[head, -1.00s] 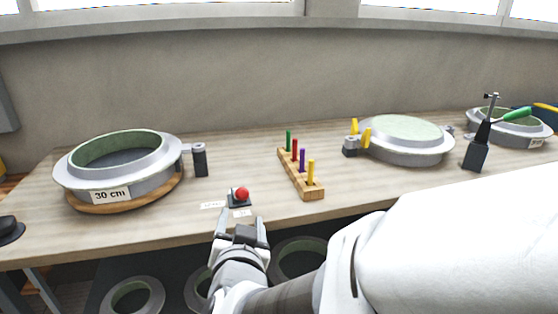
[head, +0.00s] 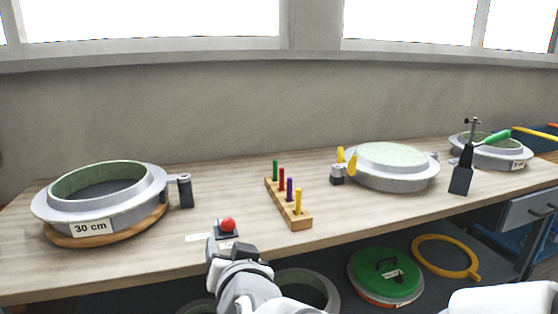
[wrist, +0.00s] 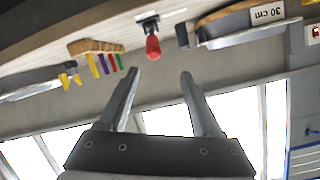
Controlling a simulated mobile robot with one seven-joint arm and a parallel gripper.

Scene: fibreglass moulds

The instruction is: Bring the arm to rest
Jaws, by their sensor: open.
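My gripper (head: 233,250) is in front of the table's front edge in the head view, just below the small black base with a red ball knob (head: 228,225). In the wrist view my gripper (wrist: 160,75) has its two fingers apart with nothing between them. The red knob (wrist: 153,47) shows beyond the fingertips there, apart from them. The wrist picture is upside down, with the windows at the bottom. My white arm shows at the bottom of the head view.
On the table (head: 120,262) stand a 30 cm ring mould (head: 92,226), a wooden peg block (head: 290,212), a filled mould (head: 390,180) and a black stand (head: 461,180). Below are a green lid (head: 385,285) and a yellow ring (head: 445,257). The table's front edge is close to my gripper.

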